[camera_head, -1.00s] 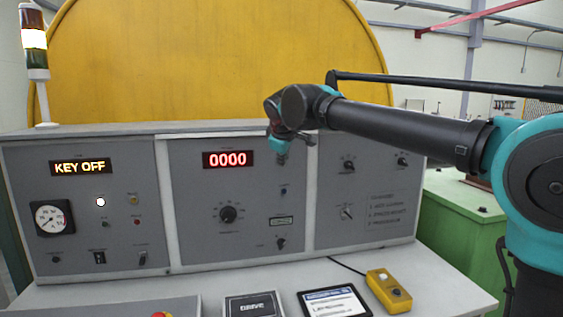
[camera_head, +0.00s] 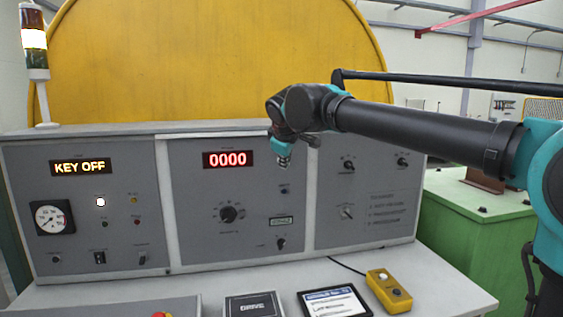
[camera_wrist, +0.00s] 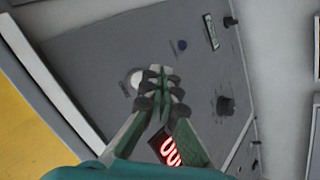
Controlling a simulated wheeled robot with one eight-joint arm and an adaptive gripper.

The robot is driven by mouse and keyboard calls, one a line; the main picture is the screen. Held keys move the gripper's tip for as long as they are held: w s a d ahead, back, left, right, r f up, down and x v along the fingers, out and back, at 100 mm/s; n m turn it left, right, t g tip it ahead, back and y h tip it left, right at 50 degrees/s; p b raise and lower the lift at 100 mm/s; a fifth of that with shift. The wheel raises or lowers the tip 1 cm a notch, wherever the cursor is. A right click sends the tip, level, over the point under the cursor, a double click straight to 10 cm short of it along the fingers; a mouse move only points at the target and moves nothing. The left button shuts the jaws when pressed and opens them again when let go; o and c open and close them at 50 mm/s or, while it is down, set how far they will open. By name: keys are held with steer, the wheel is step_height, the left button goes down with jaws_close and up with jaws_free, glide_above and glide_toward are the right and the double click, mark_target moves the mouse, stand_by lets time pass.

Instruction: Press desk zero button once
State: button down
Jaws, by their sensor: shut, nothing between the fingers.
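The grey control desk (camera_head: 200,180) has a red display reading 0000 (camera_head: 228,159) on its middle panel. My gripper (camera_head: 284,164) is just right of and below this display, in front of the panel. In the wrist view, my gripper (camera_wrist: 162,84) has its fingers together and empty. A pale round button (camera_wrist: 135,78) shows right beside the fingertips, partly behind them; whether they touch cannot be told. In the head view my gripper hides it. A small dark blue button (camera_wrist: 182,45) sits farther along the panel; below my gripper in the head view (camera_head: 284,191). Button labels are unreadable.
A large knob (camera_head: 228,214) and a small counter (camera_head: 281,222) are on the same panel. The left panel display reads KEY OFF (camera_head: 80,167). A tablet (camera_head: 333,302) and a yellow box (camera_head: 388,291) lie on the desktop. A stack light (camera_head: 35,58) stands at left.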

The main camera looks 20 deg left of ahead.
steer(key=shift+s+d, duration=0.5)
steer(key=shift+s, duration=0.3)
steer(key=shift+s+d, duration=0.45)
steer(key=shift+s, duration=0.3)
steer(key=w+d+f+m+g+h, duration=0.1)
steer(key=d+f+m, duration=0.3)
steer(key=d+f, duration=0.85)
steer(key=w+d+f+m+g+h, duration=0.15)
steer(key=d+f+m, duration=0.25)
steer(key=d+f, duration=0.8)
steer(key=s+d+f+m, duration=0.1)
steer(key=s+d+f, duration=0.1)
steer(key=d, duration=0.2)
steer(key=s+d+f+m, duration=0.1)
steer(key=s+d+f, duration=0.2)
steer(key=d, duration=0.2)
steer(key=s+d+f+m, duration=0.2)
steer(key=s+d+f, duration=0.1)
steer(key=d, duration=0.1)
steer(key=shift+s+d+g+h, duration=0.1)
steer(key=shift+d+g+h, duration=0.25)
steer(key=s+d+f+m+g, duration=0.1)
steer(key=s+d+f+m, duration=0.3)
steer(key=s+f, duration=0.5)
steer(key=shift+s+d+f, duration=0.25)
steer(key=shift+s+d, duration=0.85)
steer(key=shift+d, duration=0.1)
